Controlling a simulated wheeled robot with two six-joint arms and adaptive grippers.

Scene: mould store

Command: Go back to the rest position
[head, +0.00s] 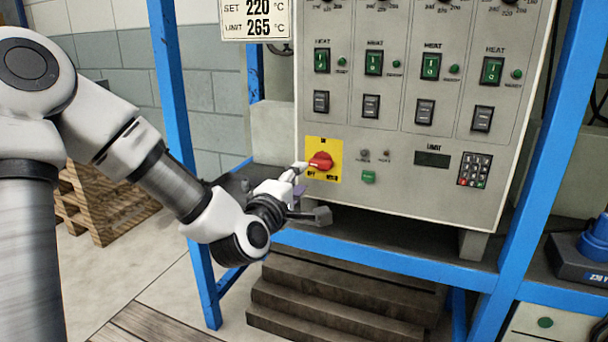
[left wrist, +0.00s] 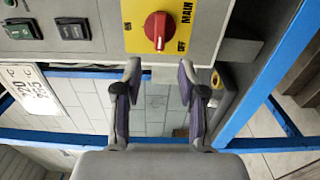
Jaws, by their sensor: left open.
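My left gripper (head: 300,180) is in front of the lower left of a grey control panel (head: 400,190), close to a red rotary knob (head: 321,162) on a yellow plate (head: 315,178). In the left wrist view its two fingers (left wrist: 158,85) are spread apart with nothing between them. The red knob (left wrist: 158,28) shows just beyond the fingertips, apart from them, on the yellow plate marked MAIN and OFF (left wrist: 185,42). My right gripper is in neither view.
Blue frame posts (head: 175,110) and a blue rail (head: 390,262) surround the panel. Brown stacked steps (head: 340,300) lie below. A wooden pallet (head: 105,205) stands at the left by the wall. A blue device (head: 595,240) sits at the right. A sign (head: 254,18) hangs upper left.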

